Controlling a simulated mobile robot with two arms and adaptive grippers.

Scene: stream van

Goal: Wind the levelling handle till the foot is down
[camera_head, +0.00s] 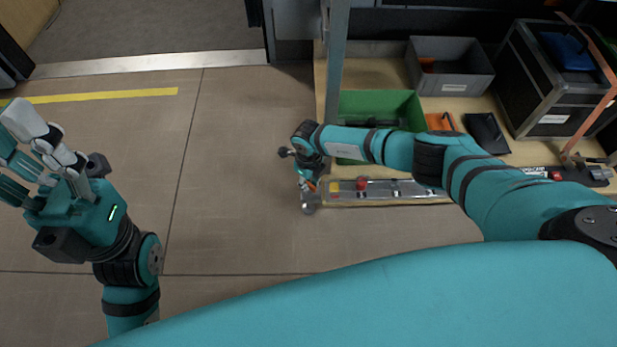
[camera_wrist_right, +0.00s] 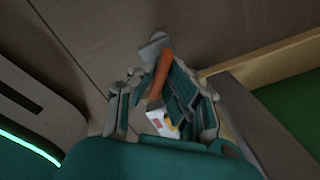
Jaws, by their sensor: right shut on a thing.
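The levelling handle (camera_wrist_right: 160,72) shows in the right wrist view as an orange-brown grip with a grey end, between the fingers of my right gripper (camera_wrist_right: 163,98). The gripper is shut on it. In the head view my right gripper (camera_head: 309,178) is at the left end of a low shelf edge, and its wrist hides most of the handle. A grey metal part (camera_head: 308,198) shows just below it. I cannot make out the foot or its height. My left gripper (camera_head: 42,150) is raised over bare floor at the left, its fingers spread and empty.
A green crate (camera_head: 408,104), a grey bin (camera_head: 452,90) and a black case (camera_head: 545,98) stand on the shelf. A metal upright (camera_head: 337,60) rises behind my right gripper. The floor (camera_head: 225,200) between my arms is clear.

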